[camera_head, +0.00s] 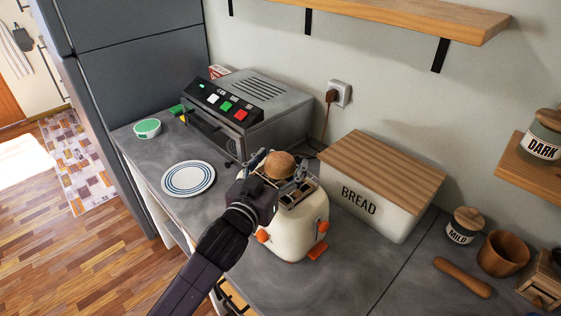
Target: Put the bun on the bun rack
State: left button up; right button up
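The round brown bun (279,164) is at the top of the cream toaster (292,232), over the far part of the bun rack (297,197) on the toaster's top. My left gripper (281,166) reaches over the toaster from the front. Its two fingers stand wide apart, one on each side of the bun, and look open. Whether a finger touches the bun is hard to see. The gripper body hides part of the rack and the bun's lower edge. My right gripper is not in view.
A white plate with blue rings (188,179) lies empty left of the toaster. A grey oven (249,112) stands behind, and a bread box (375,190) stands close on the right. A green-lidded tub (147,128), a jar (465,226) and a wooden cup (502,254) stand farther out.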

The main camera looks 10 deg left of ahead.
pick_arm(q)
jog(key=shift+r, duration=0.3)
jog(key=shift+s+f, duration=0.2)
jog(key=shift+s, duration=0.15)
jog(key=b+v, duration=0.3)
jog(key=v, duration=0.8)
jog(key=shift+s, duration=0.15)
jog(key=shift+r, duration=0.1)
